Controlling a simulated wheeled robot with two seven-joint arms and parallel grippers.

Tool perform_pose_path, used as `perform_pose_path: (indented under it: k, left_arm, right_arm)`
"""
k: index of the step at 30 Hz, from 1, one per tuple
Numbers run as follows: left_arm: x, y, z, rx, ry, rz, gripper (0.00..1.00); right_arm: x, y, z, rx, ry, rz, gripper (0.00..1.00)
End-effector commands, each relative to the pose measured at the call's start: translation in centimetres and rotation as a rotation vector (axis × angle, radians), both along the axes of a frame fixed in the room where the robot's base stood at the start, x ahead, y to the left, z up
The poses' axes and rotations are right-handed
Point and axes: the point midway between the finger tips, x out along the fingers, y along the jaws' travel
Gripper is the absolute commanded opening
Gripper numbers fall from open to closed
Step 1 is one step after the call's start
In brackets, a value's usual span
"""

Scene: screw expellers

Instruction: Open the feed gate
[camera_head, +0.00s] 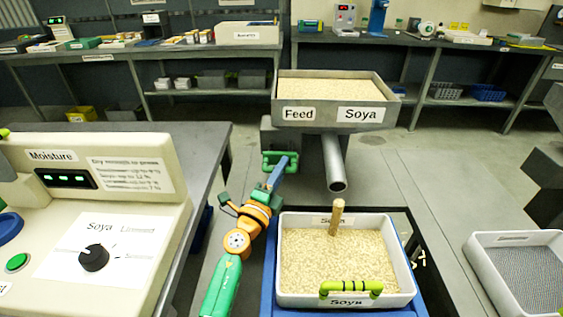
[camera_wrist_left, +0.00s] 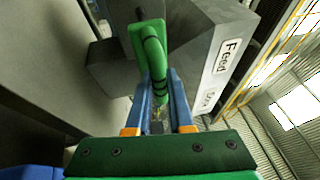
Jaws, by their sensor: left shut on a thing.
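The feed hopper (camera_head: 372,113), labelled Feed and Soya, is a grey metal bin with pale grain in it and a round spout (camera_head: 334,163) below. At the lower left of the hopper is the feed gate with its green handle (camera_head: 267,160). My left gripper (camera_head: 282,168) reaches up to this handle and is shut on it. In the left wrist view the green handle (camera_wrist_left: 152,55) runs between the blue fingers of the gripper (camera_wrist_left: 160,105). The fingers hide part of the handle. My right gripper is not in view.
A white Soya tray (camera_head: 407,268) of grain with a wooden scoop handle (camera_head: 336,217) stands below the spout. A moisture meter (camera_head: 110,215) on a table is at the left. A white sieve tray (camera_head: 490,275) is at the lower right. Benches line the back.

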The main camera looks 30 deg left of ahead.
Motion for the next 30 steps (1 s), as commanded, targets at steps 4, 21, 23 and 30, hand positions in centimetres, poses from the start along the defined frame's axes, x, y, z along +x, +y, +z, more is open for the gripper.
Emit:
perform_pose_path:
  k: [4,21,23,30]
  left_arm:
    - [0.0,0.0,0.2,0.001,-0.005,0.0,0.0]
    - [-0.4,0.0,0.1,0.001,-0.004,0.0,0.5]
    - [-1.0,-0.1,-0.1,0.001,-0.003,0.0,0.5]
    - [-5.4,-0.3,-1.1,0.0,-0.002,0.0,0.5]
  right_arm:
    - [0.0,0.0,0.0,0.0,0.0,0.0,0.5]
    - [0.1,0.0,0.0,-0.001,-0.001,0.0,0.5]
    - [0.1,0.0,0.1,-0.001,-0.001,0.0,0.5]
    - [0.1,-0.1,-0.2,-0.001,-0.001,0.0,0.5]
